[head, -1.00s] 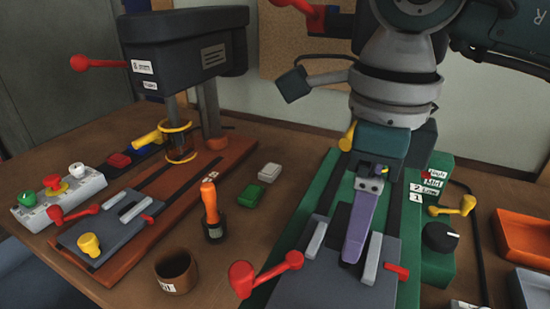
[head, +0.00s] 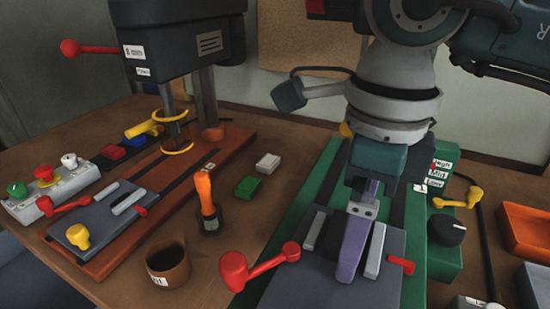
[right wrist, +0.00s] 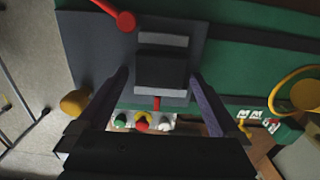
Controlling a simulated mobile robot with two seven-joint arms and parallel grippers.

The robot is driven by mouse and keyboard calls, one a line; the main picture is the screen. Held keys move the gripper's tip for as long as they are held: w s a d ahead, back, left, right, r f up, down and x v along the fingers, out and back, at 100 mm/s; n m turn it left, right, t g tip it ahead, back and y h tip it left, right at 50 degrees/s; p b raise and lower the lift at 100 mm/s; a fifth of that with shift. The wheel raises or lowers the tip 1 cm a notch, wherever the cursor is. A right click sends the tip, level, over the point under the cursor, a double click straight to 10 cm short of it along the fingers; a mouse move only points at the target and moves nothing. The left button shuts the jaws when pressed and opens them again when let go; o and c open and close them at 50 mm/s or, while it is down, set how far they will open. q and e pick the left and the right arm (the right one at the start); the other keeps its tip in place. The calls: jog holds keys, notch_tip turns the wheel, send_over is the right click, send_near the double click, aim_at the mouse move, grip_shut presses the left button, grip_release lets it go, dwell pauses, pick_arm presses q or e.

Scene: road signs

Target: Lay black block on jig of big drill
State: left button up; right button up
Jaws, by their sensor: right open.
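The black block (right wrist: 160,70) shows in the right wrist view, over the grey plate of the big drill's jig (right wrist: 198,65), by the jig's light bar (right wrist: 162,40). Whether it touches the plate I cannot tell. My right gripper (right wrist: 160,78) is open, its two purple fingers apart with the block between and beyond their tips. In the head view the jig (head: 300,285) sits on the green base, and a purple finger of my right gripper (head: 352,250) reaches down between its light bars. My left gripper is not in view.
A red lever (head: 235,272) and a small red handle (head: 401,265) flank the jig. The small drill (head: 185,45) with its own jig stands at left. A brown cup (head: 167,265), an orange-handled tool (head: 205,195) and an orange tray (head: 525,230) are on the table.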

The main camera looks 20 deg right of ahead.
notch_tip(320, 180, up, 12)
jog(key=shift+r+b, duration=0.15)
jog(key=shift+b, duration=0.25)
dwell(0.8)
